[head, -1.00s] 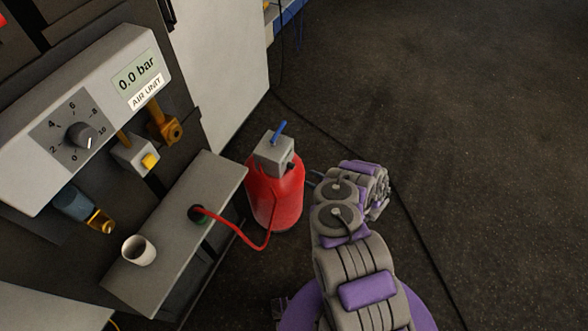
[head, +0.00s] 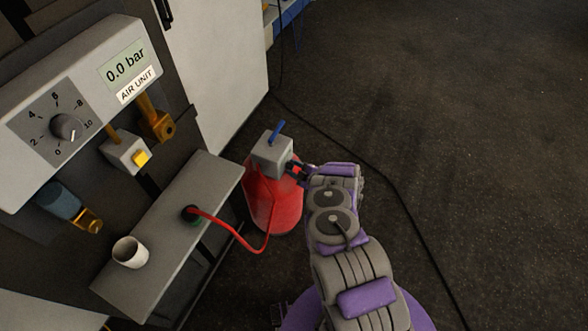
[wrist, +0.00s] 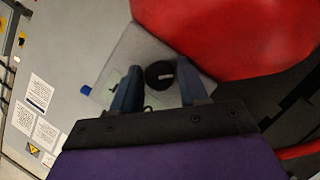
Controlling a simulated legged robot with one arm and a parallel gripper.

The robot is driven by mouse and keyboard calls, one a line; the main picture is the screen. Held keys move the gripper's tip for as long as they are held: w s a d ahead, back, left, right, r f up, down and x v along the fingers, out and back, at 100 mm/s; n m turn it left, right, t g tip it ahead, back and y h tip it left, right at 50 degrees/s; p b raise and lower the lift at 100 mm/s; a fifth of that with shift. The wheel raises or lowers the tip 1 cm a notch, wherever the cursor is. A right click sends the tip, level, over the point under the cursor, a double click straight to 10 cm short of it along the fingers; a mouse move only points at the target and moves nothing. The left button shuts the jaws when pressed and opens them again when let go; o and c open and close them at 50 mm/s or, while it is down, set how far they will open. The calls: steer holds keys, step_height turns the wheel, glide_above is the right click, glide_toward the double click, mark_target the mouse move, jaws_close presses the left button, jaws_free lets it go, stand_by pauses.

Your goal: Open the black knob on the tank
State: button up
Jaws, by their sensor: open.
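The red tank (head: 272,200) stands on the floor with a grey block (head: 272,154) on top and a blue lever (head: 277,133) above it. The black knob (wrist: 159,75) is on the block's side face and shows in the wrist view between my fingers. My gripper (wrist: 158,92) is open, with one finger on each side of the knob; I cannot tell whether they touch it. In the head view my gripper (head: 297,170) is at the right side of the block and hides the knob.
A grey shelf (head: 150,240) left of the tank holds a white cup (head: 130,252). A red hose (head: 228,231) runs from the shelf to the tank. The air unit (head: 80,95) reads 0.0 bar. A black cable (head: 350,150) crosses the open floor at right.

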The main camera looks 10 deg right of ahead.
steer(key=shift+c, duration=0.2)
steer(key=c, duration=0.7)
